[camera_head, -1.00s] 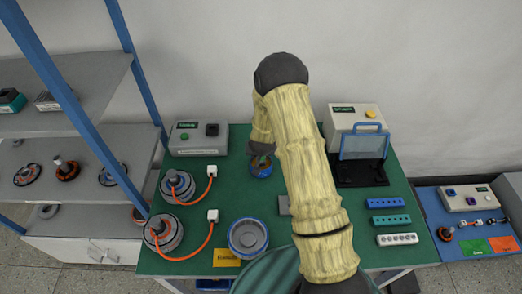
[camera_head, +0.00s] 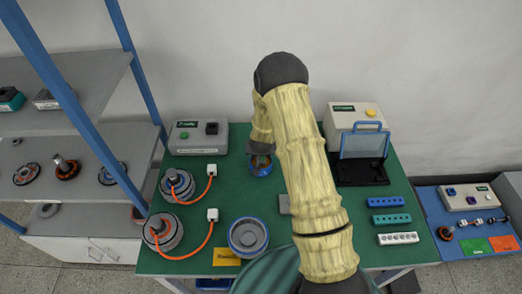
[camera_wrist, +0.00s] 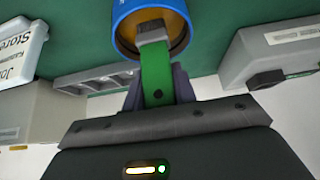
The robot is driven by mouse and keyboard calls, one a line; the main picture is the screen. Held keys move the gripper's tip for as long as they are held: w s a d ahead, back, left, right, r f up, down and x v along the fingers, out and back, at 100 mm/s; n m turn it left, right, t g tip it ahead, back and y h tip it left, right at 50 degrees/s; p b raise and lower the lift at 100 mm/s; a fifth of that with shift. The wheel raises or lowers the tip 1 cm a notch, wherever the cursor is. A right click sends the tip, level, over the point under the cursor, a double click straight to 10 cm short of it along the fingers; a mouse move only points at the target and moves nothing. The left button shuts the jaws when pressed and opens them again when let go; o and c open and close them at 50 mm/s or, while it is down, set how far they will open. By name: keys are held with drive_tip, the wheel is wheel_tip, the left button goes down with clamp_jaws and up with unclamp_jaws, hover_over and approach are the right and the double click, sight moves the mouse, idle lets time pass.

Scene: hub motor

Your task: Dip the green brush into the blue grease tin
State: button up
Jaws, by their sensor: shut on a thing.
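The blue grease tin (camera_head: 262,171) stands on the green bench, left of my arm in the head view. In the wrist view the tin (camera_wrist: 124,10) shows its open mouth and orange-yellow inside. My gripper (camera_wrist: 158,90) is shut on the green brush (camera_wrist: 157,72), holding it by its green handle. The brush's grey head is at the tin's mouth and overlaps the opening; how deep it reaches is not clear. In the head view my gripper (camera_head: 260,153) is just above the tin, and the brush is mostly hidden.
A grey box with a green button (camera_head: 197,138) stands behind left. Two motors with orange cables (camera_head: 163,233) and a round blue-rimmed dish (camera_head: 248,237) lie left and in front. A clear-shielded machine (camera_head: 360,150) and several small blocks (camera_head: 390,220) are at right.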

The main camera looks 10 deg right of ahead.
drive_tip(key=shift+r, duration=0.1)
drive_tip(key=shift+r+p, duration=2.7)
drive_tip(key=shift+r, duration=1.4)
drive_tip(key=shift+f, duration=0.1)
